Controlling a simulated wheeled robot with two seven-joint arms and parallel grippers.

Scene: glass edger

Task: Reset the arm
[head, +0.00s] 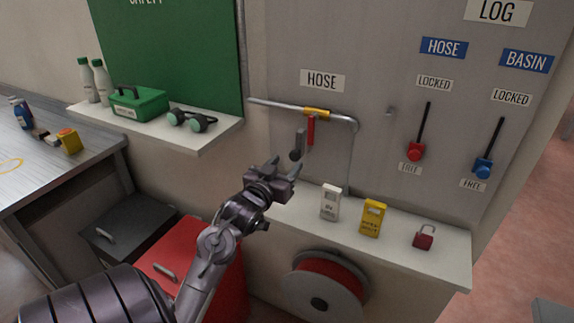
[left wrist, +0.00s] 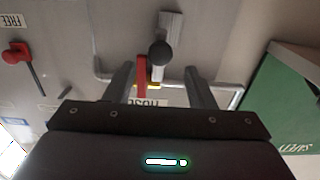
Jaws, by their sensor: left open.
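My left gripper (head: 284,170) is open and empty, held in front of the wall panel just below a grey lever (head: 300,138) with a black knob (head: 295,155). A red handle (head: 311,130) hangs beside the lever from the yellow collar on the hose pipe (head: 275,104). In the left wrist view, which is upside down, the black knob (left wrist: 162,53) and the red handle (left wrist: 141,76) appear between the two open fingers (left wrist: 160,85). Whether a finger touches the lever cannot be told. My right gripper is not in view.
A shelf (head: 285,211) below holds a white meter (head: 330,202), a yellow meter (head: 373,218) and a red padlock (head: 424,237). A hose reel (head: 328,285) is under it. Red (head: 416,150) and blue (head: 484,165) levers are at right. Goggles (head: 192,120) lie on the left shelf.

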